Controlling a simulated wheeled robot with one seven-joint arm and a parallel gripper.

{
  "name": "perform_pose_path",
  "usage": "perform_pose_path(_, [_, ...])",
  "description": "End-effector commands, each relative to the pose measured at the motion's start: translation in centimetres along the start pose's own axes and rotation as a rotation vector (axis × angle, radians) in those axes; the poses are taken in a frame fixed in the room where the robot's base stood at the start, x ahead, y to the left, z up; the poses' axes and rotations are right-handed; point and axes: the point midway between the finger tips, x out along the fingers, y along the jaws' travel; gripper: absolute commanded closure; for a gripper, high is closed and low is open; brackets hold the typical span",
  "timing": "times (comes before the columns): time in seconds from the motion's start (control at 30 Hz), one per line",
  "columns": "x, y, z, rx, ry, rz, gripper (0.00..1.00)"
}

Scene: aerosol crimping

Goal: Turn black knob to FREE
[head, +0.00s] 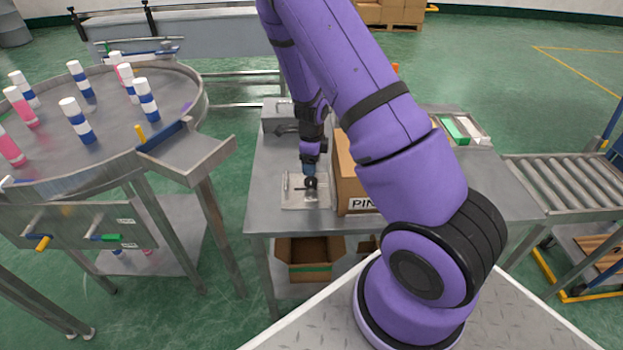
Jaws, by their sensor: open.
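The black knob (311,185) sits on a light metal plate (293,203) that lies on the steel table. My gripper (310,176) points down right over the knob, with its fingers open. In this one view I cannot tell whether the fingers touch the knob or stand around it. The gripper and its wrist cover part of the knob and the plate. The knob's pointing direction and the FREE marking are too small to read.
A cardboard box (347,176) stands close to the right of the plate. A grey metal box (276,119) is behind it. A round steel turntable (110,112) with several cans stands at left. A roller conveyor (572,182) is at right. The table's front left is clear.

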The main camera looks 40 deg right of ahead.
Motion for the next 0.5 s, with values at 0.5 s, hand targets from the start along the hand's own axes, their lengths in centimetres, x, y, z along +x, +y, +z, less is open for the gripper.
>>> perform_pose_path(0.5, [6.8,0.0,0.0,0.000,-0.001,0.000,0.29])
